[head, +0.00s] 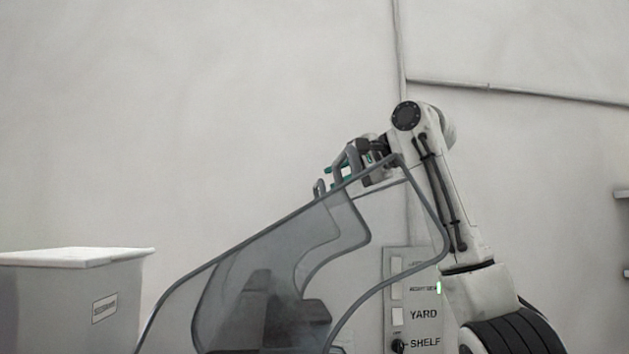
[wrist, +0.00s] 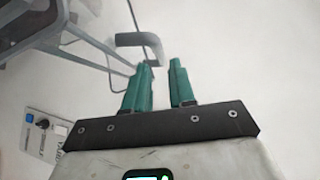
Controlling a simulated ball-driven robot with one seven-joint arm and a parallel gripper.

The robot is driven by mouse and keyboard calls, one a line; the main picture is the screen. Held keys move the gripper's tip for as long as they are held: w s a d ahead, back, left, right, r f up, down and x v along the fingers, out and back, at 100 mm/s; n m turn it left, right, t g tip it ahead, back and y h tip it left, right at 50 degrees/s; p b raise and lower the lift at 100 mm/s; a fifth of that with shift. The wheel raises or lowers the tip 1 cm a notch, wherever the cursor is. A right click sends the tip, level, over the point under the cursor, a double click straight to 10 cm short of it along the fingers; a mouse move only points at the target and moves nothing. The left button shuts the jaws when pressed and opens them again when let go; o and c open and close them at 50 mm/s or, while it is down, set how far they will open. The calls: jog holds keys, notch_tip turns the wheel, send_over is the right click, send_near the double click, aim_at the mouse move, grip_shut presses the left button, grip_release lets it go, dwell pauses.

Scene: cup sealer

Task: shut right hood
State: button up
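The hood (head: 270,250) is a see-through grey shell with a dark rim in the head view. Its rim slopes up from lower left to upper right. I cannot tell whether this is the right one of several hoods. A dark grey bent handle (wrist: 138,40) shows in the wrist view just beyond my fingertips. Contact with the handle cannot be told.
A grey bin (head: 80,300) with a white lid and a label stands at the left. A panel (head: 424,270) with switches, a knob and the words YARD and SHELF is behind the hood's right side. The wall above is bare apart from a pipe (head: 520,92).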

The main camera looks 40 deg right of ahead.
aim_at(318, 185)
jog(key=p+x, duration=0.2)
jog(key=x, duration=0.4)
jog(key=shift+w, duration=0.2)
jog(key=shift+c, duration=0.5)
grip_shut()
jog(key=shift+f, duration=0.1)
